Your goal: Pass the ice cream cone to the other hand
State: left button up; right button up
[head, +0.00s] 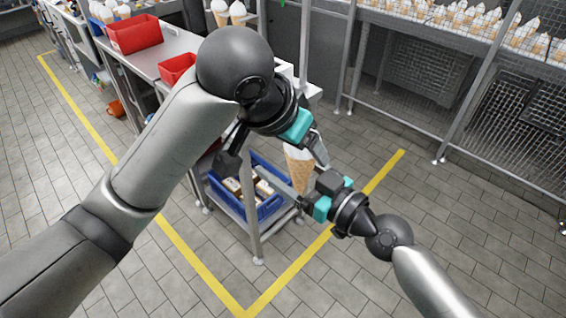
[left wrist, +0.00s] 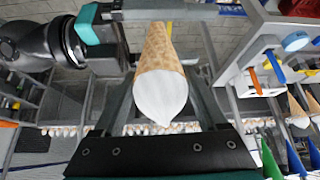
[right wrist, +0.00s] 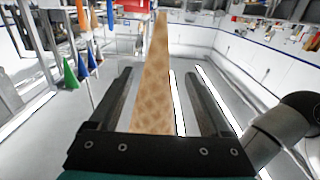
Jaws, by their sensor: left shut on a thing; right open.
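The ice cream cone (head: 299,172) has a tan waffle body and a white top, and hangs tip down in the head view. My left gripper (head: 290,152) is shut on it. In the left wrist view the cone (left wrist: 160,75) lies between the left fingers, its white top towards the palm. My right gripper (head: 292,178) is open beside the cone. In the right wrist view the waffle part (right wrist: 152,95) stands between the two spread right fingers, with gaps on both sides. The white top is hidden there.
A blue crate (head: 250,213) with several small items stands on a cart shelf below the grippers. Red bins (head: 135,34) stand on the counter behind. Several more cones stand on a rack (head: 450,20) at the back right. The tiled floor at right is clear.

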jog(key=shift+c, duration=0.2)
jog(key=shift+a, duration=0.1)
jog(key=c, duration=0.9)
pick_arm(q)
jog(key=o, duration=0.9)
pick_arm(e)
jog(key=shift+c, duration=0.6)
pick_arm(q)
jog(key=shift+r, duration=0.1)
